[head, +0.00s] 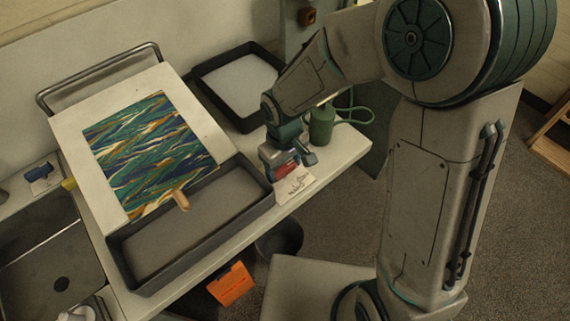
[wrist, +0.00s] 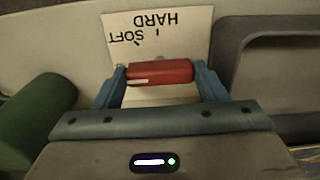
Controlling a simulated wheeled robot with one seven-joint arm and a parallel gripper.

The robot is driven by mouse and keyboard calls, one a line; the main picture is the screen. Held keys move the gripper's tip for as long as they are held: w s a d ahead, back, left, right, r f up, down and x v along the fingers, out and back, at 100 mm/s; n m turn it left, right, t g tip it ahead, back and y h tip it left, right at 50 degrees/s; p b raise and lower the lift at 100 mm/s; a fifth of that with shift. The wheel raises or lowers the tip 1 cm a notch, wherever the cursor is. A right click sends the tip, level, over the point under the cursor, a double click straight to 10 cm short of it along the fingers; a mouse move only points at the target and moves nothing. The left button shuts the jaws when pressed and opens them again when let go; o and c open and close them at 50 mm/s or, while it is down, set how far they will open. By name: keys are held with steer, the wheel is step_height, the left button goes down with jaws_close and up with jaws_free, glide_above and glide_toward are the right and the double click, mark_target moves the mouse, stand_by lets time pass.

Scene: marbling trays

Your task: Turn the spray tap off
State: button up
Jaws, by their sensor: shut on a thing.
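A red bar-shaped handle (wrist: 160,72) with a pale line on its left part sits between my fingers in the wrist view. In the head view it shows as a small red patch (head: 286,170) at the worktop's front edge. My gripper (wrist: 160,78) points down and is shut on this handle, one blue finger at each end. A white card (wrist: 178,32) beside it reads SOFT and HARD, upside down in the wrist view; it also shows in the head view (head: 296,188). No wording names this handle the spray tap. Its base is hidden by my gripper.
A green bottle (head: 321,126) with a looping hose stands close to my gripper. A dark front tray (head: 262,203), a white board (head: 70,150) with a marbled sheet and a rear tray (head: 203,80) crowd the worktop. A dark blue fitting (head: 40,172) is by the sink.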

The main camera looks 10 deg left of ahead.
mark_target(284, 167)
steer(key=shift+a, duration=0.1)
steer(key=o, duration=1)
steer(key=shift+r, duration=0.15)
step_height(284, 167, up, 8)
steer(key=p, duration=0.6)
